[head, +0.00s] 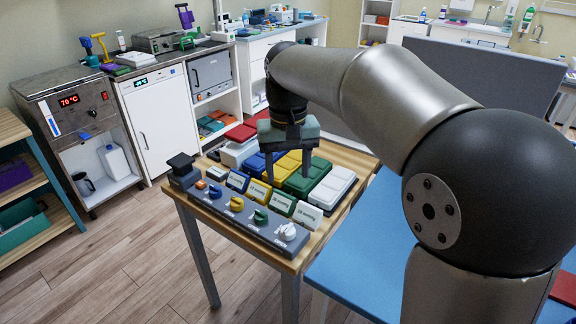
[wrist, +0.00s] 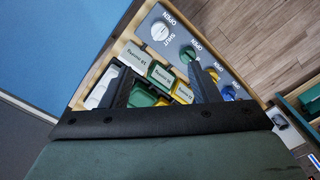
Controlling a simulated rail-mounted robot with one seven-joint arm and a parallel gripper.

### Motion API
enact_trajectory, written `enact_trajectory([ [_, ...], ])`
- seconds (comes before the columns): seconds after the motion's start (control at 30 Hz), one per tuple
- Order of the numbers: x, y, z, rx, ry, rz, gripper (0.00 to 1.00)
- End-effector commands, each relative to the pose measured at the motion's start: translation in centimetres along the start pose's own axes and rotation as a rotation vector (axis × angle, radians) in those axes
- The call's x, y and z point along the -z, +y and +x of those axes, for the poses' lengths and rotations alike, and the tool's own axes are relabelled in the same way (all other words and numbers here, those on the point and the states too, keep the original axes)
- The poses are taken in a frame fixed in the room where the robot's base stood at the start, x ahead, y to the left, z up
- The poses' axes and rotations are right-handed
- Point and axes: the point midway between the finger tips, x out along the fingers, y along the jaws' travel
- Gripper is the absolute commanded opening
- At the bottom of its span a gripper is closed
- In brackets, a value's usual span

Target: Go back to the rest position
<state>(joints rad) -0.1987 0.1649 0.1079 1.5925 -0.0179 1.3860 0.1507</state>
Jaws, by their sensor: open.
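My gripper (head: 287,170) points down over the wooden table (head: 183,203) in the head view, above the row of coloured boxes. Its two fingers stand apart with nothing held between them. In the wrist view my gripper (wrist: 160,78) also shows open, with the labelled cards and lidded boxes beyond its fingers. The fingertips appear close to the yellow box (head: 260,190) and the green box (head: 305,180). I cannot tell whether they touch anything.
A grey panel (head: 262,236) with coloured knobs runs along the table's front edge, behind it several labelled cards (head: 308,214). A white box (head: 333,186) lies at the right. A blue bench (head: 350,262) adjoins the table. Cabinets (head: 160,115) line the wall; floor at left is clear.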

Motion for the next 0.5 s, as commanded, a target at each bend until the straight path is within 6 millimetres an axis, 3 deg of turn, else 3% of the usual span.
enact_trajectory([
  [0.27, -0.4, 0.3, -0.1, -0.001, 0.002, 0.003, 0.55],
  [0.37, -2.5, 1.6, -0.1, -0.005, 0.004, 0.017, 0.55],
  [0.5, -8.4, 4.7, 0.8, -0.009, 0.01, 0.05, 0.55],
])
